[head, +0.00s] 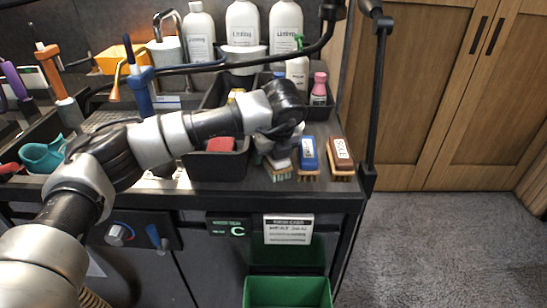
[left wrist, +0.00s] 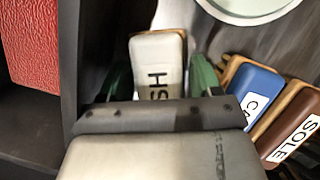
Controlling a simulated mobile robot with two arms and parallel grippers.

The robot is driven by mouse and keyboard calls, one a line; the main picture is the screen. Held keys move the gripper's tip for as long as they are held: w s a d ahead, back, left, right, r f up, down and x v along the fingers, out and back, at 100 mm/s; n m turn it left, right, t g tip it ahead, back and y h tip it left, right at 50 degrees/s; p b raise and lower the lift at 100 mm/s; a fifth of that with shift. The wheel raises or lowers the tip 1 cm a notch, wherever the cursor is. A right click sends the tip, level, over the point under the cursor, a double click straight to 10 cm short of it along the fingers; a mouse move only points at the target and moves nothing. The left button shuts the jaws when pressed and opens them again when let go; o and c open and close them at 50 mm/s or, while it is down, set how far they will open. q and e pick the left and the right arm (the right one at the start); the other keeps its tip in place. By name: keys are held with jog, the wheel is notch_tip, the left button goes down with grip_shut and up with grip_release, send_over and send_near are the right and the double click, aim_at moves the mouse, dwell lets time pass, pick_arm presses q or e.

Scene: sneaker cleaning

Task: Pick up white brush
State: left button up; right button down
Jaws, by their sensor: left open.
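The white brush (head: 281,168) lies at the front edge of the counter, bristles toward the front, partly hidden under my left gripper (head: 279,148). In the left wrist view the white brush (left wrist: 158,62) has a dark label, partly cut off by the gripper body. My left gripper (left wrist: 161,78) is open, with one green finger on each side of the brush. I cannot tell whether the fingers touch it. My right gripper is not in view.
A blue brush (head: 309,158) and a brown brush labelled SOLE (head: 341,158) lie to the right. A black bin (head: 213,169) with a red block (head: 220,144) is to the left. Large white bottles (head: 286,27) stand behind. A green bin (head: 287,293) is below the counter.

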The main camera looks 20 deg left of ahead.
pick_arm(q)
jog(key=shift+f, duration=0.1)
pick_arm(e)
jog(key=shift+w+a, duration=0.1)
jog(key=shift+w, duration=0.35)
pick_arm(q)
jog(key=shift+c, duration=0.5)
jog(key=c, duration=0.7)
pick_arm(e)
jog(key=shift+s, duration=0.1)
pick_arm(q)
jog(key=shift+r+p, duration=0.35)
jog(key=shift+p, duration=0.05)
notch_tip(320, 180, up, 2)
jog(key=shift+r, duration=0.1)
notch_tip(320, 180, up, 16)
jog(key=shift+b, duration=0.3)
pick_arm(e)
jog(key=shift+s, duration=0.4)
